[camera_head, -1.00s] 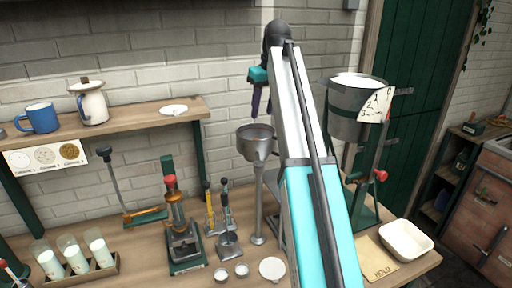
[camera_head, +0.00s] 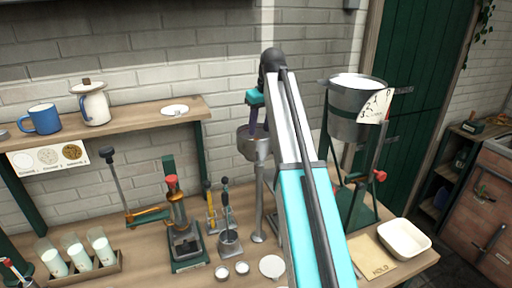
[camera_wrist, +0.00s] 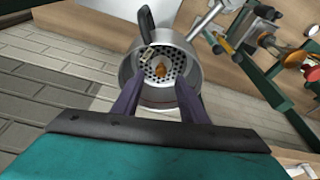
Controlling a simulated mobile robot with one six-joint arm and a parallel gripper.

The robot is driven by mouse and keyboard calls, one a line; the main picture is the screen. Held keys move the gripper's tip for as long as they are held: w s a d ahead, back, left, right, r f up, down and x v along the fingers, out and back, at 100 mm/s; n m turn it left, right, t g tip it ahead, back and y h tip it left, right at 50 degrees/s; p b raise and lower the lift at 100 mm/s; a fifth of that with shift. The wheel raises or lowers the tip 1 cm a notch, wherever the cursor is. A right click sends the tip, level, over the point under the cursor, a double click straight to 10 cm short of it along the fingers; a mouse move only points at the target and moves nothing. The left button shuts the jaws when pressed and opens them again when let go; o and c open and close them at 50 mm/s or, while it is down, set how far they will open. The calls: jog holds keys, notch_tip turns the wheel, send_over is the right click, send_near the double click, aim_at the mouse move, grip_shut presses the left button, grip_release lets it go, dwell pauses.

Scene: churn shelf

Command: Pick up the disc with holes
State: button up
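A disc with holes (camera_wrist: 178,74) lies inside a round metal cup (camera_wrist: 193,88) in the wrist view. A small orange-brown piece (camera_wrist: 160,70) shows at its middle. In the head view the cup (camera_head: 247,146) stands on a metal post, and the disc is hidden inside it. My gripper (camera_wrist: 158,86) has its two purple fingers apart with nothing between them, reaching over the cup's near rim. In the head view my gripper (camera_head: 253,131) points down at the cup's mouth. I cannot tell whether the fingers touch the cup.
A large metal bucket (camera_head: 345,129) on a green stand is right of my arm. A press (camera_head: 183,238) and small tools stand left of the cup.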

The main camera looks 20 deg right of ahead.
jog(key=shift+f, duration=0.1)
jog(key=shift+p+x, duration=1.3)
jog(key=shift+x, duration=1.2)
jog(key=shift+a, duration=0.1)
grip_shut()
